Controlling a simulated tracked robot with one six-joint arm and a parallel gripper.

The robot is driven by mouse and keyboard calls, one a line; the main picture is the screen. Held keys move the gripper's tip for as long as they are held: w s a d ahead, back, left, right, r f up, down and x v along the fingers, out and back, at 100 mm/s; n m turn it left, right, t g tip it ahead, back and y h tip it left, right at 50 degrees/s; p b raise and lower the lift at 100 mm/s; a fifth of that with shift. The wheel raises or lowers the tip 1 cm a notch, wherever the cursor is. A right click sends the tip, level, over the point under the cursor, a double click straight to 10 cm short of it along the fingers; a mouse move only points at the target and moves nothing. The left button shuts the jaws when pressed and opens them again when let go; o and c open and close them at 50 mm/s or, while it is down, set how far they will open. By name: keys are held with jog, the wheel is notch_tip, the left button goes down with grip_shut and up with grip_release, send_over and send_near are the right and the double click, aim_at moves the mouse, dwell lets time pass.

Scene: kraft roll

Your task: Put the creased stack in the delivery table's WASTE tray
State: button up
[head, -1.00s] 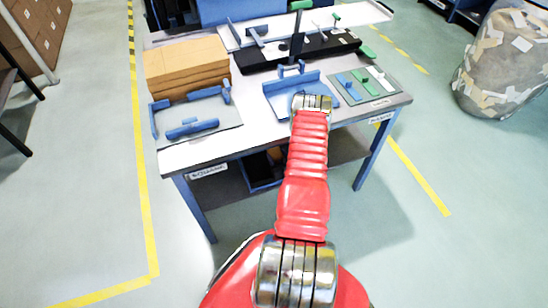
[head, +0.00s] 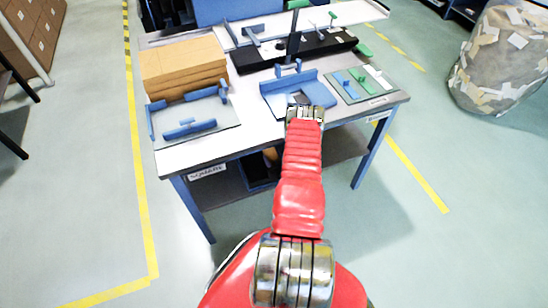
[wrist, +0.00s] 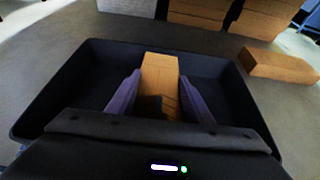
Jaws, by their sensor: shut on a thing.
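In the wrist view my gripper (wrist: 158,100) is shut on a narrow brown stack (wrist: 160,72). The stack stands between the two purple fingers. A dark, wide tray (wrist: 38,95) with raised walls surrounds the fingers and stack in the picture. I cannot tell whether the stack touches its floor. No label shows on the tray there, and creases are not clear. In the head view my red arm reaches the front edge of the work table (head: 230,145); the fingers and held stack are hidden there.
Brown kraft stacks (head: 182,62) and blue fixtures (head: 188,125) stand on the table's left. In the wrist view a brown block (wrist: 277,64) lies beyond the tray's right wall. A large scrap bag (head: 503,60) stands far right.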

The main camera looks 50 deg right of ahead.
jog(key=shift+f, duration=0.5)
jog(key=o, duration=1.1)
jog(key=shift+r, duration=0.15)
jog(key=shift+r, duration=0.6)
jog(key=v, duration=1.2)
jog(key=shift+f, duration=0.15)
jog(key=shift+s+d, duration=0.1)
